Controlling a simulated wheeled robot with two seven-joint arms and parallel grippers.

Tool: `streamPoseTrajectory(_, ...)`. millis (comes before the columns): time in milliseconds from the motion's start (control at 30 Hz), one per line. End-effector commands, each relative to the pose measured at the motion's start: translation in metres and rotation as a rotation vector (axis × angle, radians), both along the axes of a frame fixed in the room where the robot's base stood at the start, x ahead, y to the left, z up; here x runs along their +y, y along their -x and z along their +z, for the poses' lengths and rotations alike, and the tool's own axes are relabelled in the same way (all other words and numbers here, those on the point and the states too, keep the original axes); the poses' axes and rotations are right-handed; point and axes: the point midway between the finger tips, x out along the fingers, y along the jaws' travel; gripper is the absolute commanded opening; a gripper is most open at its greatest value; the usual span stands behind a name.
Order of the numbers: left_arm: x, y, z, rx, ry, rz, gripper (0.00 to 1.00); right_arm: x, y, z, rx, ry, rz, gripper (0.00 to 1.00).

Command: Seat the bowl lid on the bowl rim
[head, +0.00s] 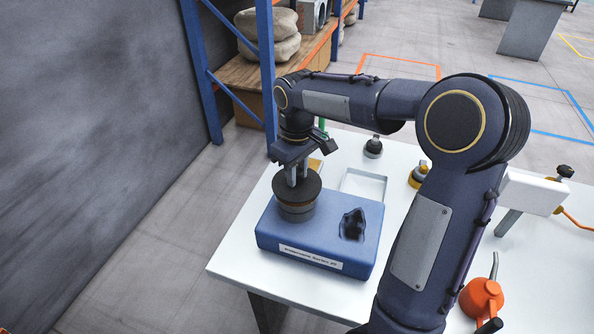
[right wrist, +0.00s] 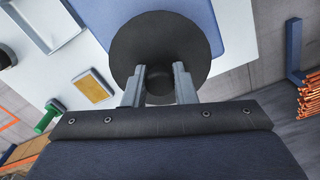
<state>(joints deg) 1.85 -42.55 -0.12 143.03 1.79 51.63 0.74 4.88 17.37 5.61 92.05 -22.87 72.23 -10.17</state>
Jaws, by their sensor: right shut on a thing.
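The bowl lid (head: 312,188) is a dark round disc. My right gripper (head: 297,178) is above it, its two fingers shut on the knob at its middle. In the right wrist view the lid (right wrist: 165,40) lies below the fingers (right wrist: 159,85), which sit on either side of the knob. The bowl (head: 297,214) is a dark grey round body on the blue base, directly under the lid. A thin brass-coloured band shows below the lid; the lid hides most of the rim. I cannot tell whether lid and rim touch. My left gripper is not in view.
The blue base (head: 310,245), with a dark irregular patch (head: 353,224), stands on a white table (head: 235,262). Behind it are a shallow tray (head: 364,186), a yellow pad (right wrist: 94,88) and a dark knobbed item (head: 373,148). An orange can (head: 482,300) stands at right.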

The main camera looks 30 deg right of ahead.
Motion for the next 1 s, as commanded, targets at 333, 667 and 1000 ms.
streamPoseTrajectory(333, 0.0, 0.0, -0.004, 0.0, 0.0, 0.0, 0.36, 0.0, 0.0, -0.006, 0.0, 0.0, 0.0, 0.02)
streamPoseTrajectory(667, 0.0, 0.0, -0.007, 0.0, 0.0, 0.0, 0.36, 0.0, 0.0, -0.011, 0.0, 0.0, 0.0, 0.02)
streamPoseTrajectory(1000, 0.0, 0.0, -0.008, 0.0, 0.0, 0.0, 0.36, 0.0, 0.0, -0.012, 0.0, 0.0, 0.0, 0.02)
